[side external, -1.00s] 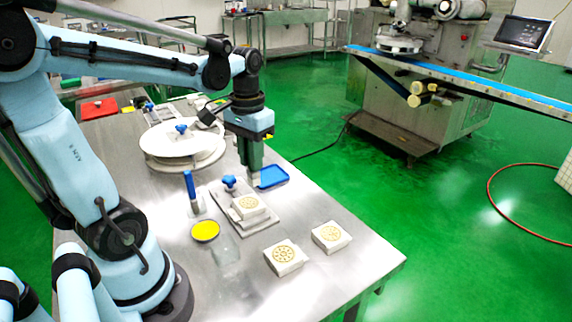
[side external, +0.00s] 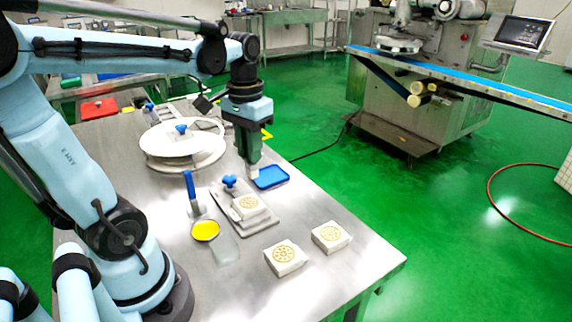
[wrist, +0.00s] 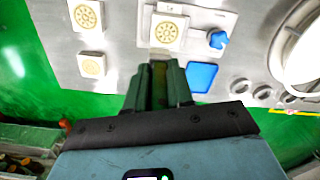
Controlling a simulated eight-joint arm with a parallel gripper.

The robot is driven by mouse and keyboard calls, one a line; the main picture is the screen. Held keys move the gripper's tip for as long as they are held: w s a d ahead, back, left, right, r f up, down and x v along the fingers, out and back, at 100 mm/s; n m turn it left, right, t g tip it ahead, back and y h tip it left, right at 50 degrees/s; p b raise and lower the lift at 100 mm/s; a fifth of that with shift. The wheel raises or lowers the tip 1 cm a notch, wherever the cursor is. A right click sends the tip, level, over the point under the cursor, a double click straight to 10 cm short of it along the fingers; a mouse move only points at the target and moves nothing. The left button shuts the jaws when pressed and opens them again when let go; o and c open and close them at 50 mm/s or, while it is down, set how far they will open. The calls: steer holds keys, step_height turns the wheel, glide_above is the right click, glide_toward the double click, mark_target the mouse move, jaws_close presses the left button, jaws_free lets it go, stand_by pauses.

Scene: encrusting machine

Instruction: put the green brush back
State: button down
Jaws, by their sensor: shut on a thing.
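My gripper (side external: 253,160) points down over the table, by the left edge of the small blue tray (side external: 271,177). Its fingers are shut on a slim dark green thing, which looks like the green brush (wrist: 159,82) and is mostly hidden between them. A pale tip (side external: 254,173) shows below the fingers in the side view. In the wrist view the fingers (wrist: 159,95) lie to the left of the blue tray (wrist: 202,77). I cannot tell whether the brush touches the table.
A grey plate (side external: 262,224) with a blue knob and a patterned white block stands in front. Two more patterned blocks (side external: 285,257) (side external: 331,236) sit nearer the corner. A blue-handled tool (side external: 190,186), a yellow-filled dish (side external: 205,230) and white round discs (side external: 172,150) are left.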

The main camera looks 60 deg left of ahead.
steer(key=s+d+f, duration=0.4)
steer(key=s+d, duration=0.3)
steer(key=s, duration=0.4)
steer(key=shift+d+f, duration=0.15)
steer(key=shift+f, duration=3.65)
steer(key=c, duration=1)
jaws_free()
steer(key=shift+f, duration=0.1)
